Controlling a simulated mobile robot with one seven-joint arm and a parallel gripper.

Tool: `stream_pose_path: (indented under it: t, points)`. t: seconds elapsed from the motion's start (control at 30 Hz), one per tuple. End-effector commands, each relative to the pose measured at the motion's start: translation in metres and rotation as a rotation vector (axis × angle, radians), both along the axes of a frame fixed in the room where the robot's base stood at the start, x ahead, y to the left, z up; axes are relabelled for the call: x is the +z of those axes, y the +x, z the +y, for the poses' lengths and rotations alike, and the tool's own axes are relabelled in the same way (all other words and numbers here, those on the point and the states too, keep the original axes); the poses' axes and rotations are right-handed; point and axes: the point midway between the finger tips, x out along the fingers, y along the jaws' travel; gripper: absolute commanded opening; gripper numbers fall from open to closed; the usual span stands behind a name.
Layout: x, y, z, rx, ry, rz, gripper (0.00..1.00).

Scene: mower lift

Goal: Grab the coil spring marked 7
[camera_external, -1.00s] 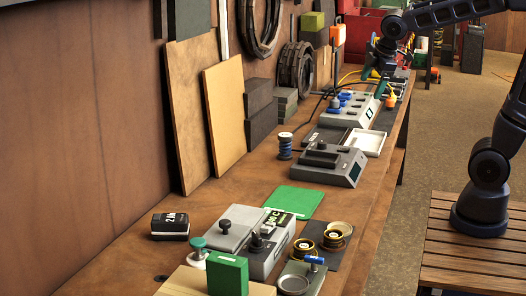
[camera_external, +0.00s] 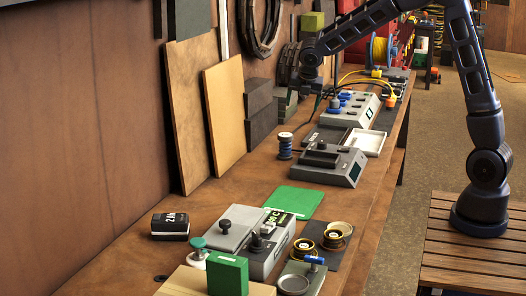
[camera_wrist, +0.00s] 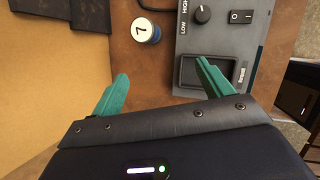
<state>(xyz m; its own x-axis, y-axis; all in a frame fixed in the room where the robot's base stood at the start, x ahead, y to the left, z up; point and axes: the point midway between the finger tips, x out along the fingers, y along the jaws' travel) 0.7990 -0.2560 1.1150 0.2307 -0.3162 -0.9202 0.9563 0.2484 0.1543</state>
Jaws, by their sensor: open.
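The coil spring marked 7 (camera_wrist: 142,30) shows from above in the wrist view as a white cap with a black 7 and a blue rim. In the external view the blue spring (camera_external: 285,147) stands upright on the workbench, left of a grey device. My gripper (camera_wrist: 162,70) has its teal fingers spread apart with nothing between them. The spring lies ahead of the fingertips, above the gap in the picture. In the external view my gripper (camera_external: 306,92) hangs above the bench, higher than the spring and slightly right of it.
A grey device with a LOW/HIGH knob (camera_wrist: 202,14) sits close right of the spring, partly below my right finger. Wooden boards (camera_external: 226,112) and dark blocks (camera_external: 260,108) lean along the wall.

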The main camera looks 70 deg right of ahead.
Motion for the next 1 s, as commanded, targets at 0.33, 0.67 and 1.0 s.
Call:
stream_pose_path:
  t: [0.33, 0.67, 1.0]
  points:
    - [-0.070, 0.056, -0.042, 0.281, -0.070, 0.118, 0.79]
    - [-0.093, 0.066, -0.052, 0.331, -0.081, 0.136, 0.79]
    - [-0.132, 0.075, -0.065, 0.329, -0.082, 0.135, 0.79]
